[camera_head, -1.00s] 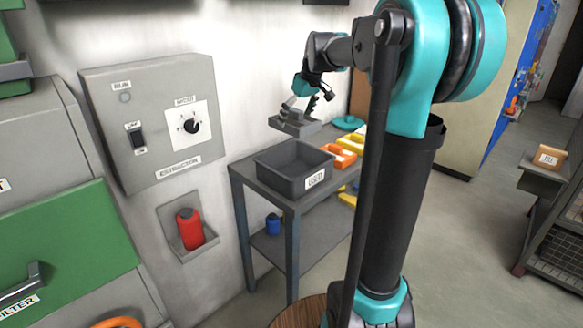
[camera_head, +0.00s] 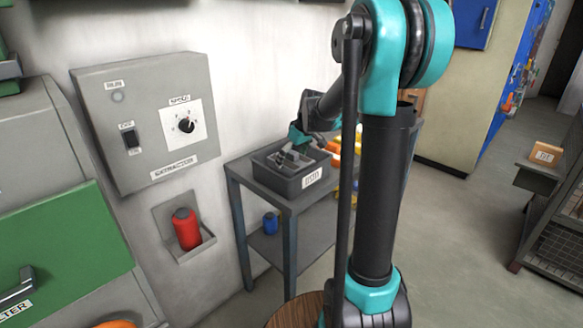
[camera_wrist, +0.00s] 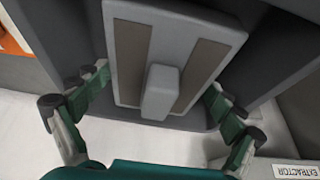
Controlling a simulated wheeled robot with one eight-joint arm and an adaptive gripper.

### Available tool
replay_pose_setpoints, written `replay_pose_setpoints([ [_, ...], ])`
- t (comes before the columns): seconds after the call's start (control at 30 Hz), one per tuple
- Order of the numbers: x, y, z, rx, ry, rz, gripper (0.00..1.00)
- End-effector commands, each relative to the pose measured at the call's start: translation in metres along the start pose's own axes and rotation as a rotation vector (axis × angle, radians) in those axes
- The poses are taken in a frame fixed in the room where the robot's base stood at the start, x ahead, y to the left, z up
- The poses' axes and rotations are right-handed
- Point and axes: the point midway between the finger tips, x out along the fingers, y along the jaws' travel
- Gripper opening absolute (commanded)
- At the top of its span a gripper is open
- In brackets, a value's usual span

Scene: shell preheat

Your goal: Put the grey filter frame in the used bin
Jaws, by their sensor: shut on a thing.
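The grey filter frame (camera_wrist: 188,22) fills the middle of the wrist view, a flat plate with two brownish strips and a raised grip block. In the head view the frame (camera_head: 287,160) is in the mouth of the dark grey used bin (camera_head: 279,186), whose label is blurred. Bin walls (camera_wrist: 268,58) surround the frame in the wrist view. My gripper (camera_head: 302,143) is over the bin, its fingers on either side of the frame (camera_wrist: 160,84), and is shut on it. I cannot tell whether the frame touches the bin floor.
The bin stands on a grey two-level table (camera_head: 240,172) against the wall. Orange and yellow items are behind my arm, partly hidden. A grey extractor box (camera_head: 150,125) and a red bottle (camera_head: 186,228) in a holder are on the wall to the left.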

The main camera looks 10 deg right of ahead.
Motion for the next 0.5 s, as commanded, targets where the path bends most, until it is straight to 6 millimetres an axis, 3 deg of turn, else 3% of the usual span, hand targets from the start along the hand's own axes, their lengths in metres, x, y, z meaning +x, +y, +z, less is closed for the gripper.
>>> replay_pose_setpoints([
  [0.23,0.029,0.0,0.011,0.0,0.0,0.0,0.54],
  [0.5,0.033,0.0,0.014,0.0,0.0,0.0,0.54],
])
